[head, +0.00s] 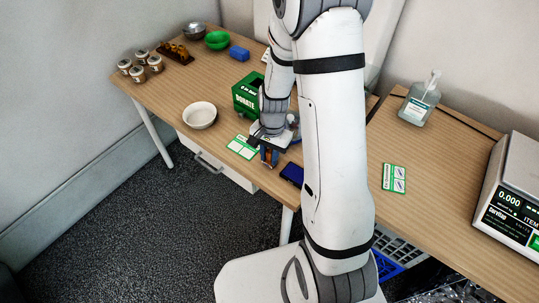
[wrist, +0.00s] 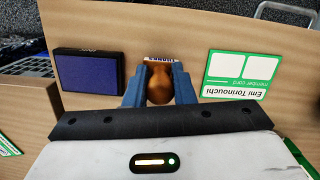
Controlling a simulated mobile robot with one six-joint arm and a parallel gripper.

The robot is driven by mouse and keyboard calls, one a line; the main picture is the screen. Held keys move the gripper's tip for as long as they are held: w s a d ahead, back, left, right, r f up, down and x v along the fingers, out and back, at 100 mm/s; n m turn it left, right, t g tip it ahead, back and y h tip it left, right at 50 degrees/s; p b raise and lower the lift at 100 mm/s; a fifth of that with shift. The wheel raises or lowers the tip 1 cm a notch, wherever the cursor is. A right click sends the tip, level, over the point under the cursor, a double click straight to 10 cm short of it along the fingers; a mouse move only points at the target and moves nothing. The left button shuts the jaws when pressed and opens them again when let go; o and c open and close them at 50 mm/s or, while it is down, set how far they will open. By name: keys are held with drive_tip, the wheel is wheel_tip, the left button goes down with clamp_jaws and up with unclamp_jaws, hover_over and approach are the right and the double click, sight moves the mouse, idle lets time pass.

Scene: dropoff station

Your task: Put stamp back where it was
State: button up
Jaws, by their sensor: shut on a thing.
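My gripper (head: 269,156) is low over the front edge of the wooden table in the head view. In the wrist view my gripper (wrist: 159,92) is shut on the stamp (wrist: 159,84), which has a rounded brown handle and a pale edge with dark lettering. The stamp's underside is hidden, so I cannot tell whether it touches the table. A dark blue ink pad (wrist: 88,80) in a black case lies to its left in the wrist view; the pad also shows in the head view (head: 292,174). A green and white member card (wrist: 236,75) lies to the stamp's right.
A green donation box (head: 245,98) and a white bowl (head: 200,115) stand near my arm. A scale (head: 515,190) and a bottle (head: 420,100) stand on the right table.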

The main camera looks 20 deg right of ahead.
drive_tip(key=shift+f, duration=0.2)
drive_tip(key=shift+f, duration=0.15)
drive_tip(key=o, duration=0.8)
drive_tip(key=r, duration=0.8)
drive_tip(key=w+d+r, duration=0.1)
drive_tip(key=r, duration=0.3)
drive_tip(key=shift+p, duration=0.35)
drive_tip(key=shift+s+a+r+n+t+h, duration=0.15)
drive_tip(key=shift+s+r+n+t, duration=0.45)
drive_tip(key=shift+s+r+n, duration=1.3)
drive_tip(key=shift+s+a+r+n+t+h, duration=0.15)
drive_tip(key=shift+s+r+n+t, duration=0.7)
drive_tip(key=shift+s+r, duration=1.8)
drive_tip(key=shift+s+a+r+n+t+h, duration=0.1)
drive_tip(key=shift+s+r+n+t+h, duration=0.2)
drive_tip(key=shift+s+r+n, duration=2)
